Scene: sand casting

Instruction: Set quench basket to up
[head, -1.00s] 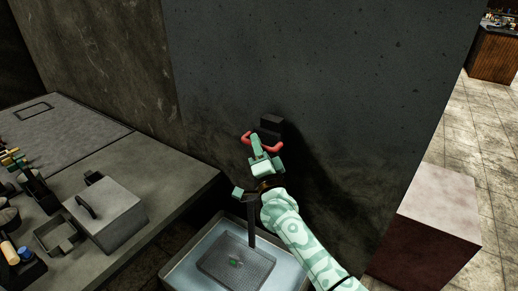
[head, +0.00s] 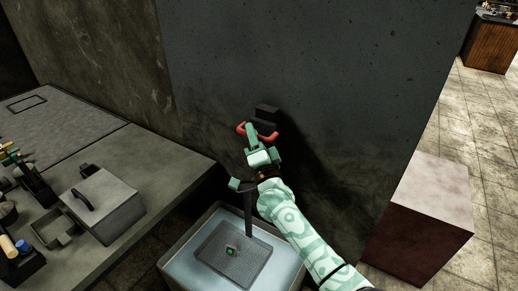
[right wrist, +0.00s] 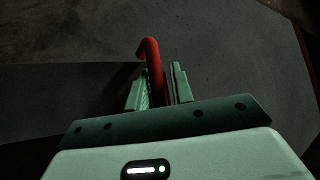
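The quench basket (head: 212,256) is a dark mesh tray inside a pale water-filled tank (head: 178,262). A dark upright post (head: 248,212) rises from its far side. A small green piece (head: 231,251) lies in it. On the dark wall above, a red handle (head: 270,137) sits below a black mount. My right gripper (head: 258,138) reaches up to this handle. In the right wrist view, the red handle (right wrist: 154,70) passes between the two fingers, which sit close on both sides of it. Part of the handle is hidden by the gripper. My left gripper is not in view.
A workbench (head: 150,190) stands at the left with a lidded grey box (head: 105,208) and several tools. A reddish-brown block (head: 415,235) with a pale top stands on the floor at the right. The wall (head: 330,70) is directly behind the handle.

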